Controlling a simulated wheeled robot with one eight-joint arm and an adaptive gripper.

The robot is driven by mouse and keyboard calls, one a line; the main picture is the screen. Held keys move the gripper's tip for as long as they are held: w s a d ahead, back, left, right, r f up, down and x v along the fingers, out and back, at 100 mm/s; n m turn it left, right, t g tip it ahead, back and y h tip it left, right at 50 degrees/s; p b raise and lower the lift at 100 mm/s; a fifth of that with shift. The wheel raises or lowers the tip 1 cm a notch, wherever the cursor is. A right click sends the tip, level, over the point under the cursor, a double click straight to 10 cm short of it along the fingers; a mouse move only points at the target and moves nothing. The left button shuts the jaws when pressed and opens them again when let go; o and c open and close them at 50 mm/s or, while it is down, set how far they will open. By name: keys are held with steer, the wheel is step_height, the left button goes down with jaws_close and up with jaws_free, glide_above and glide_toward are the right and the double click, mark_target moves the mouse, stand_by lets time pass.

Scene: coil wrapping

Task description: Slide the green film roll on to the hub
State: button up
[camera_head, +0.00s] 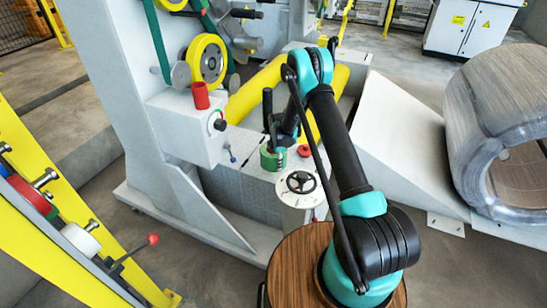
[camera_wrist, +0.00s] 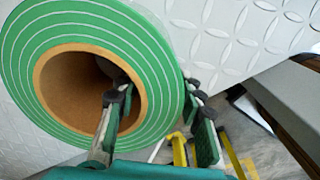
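The green film roll (camera_head: 269,160) stands on end on the grey textured deck of the machine. In the wrist view the roll (camera_wrist: 165,60) shows its ringed green end face and brown cardboard core. My gripper (camera_wrist: 155,90) straddles the roll's wall. One finger reaches into the core, and the other lies along the outside of the roll. Whether both fingers press on the wall is unclear. In the head view my gripper (camera_head: 278,146) is at the roll, partly hidden by my arm. I cannot tell for sure which part is the hub.
A grey upright machine carries a yellow wheel (camera_head: 207,60) and a box with a red cylinder (camera_head: 201,96). A red button (camera_head: 304,151) and a handwheel (camera_head: 301,182) are close to the roll. A large wrapped coil (camera_head: 500,120) is at right, a yellow frame (camera_head: 50,250) at left.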

jaws_close()
steer(key=shift+r, duration=0.15)
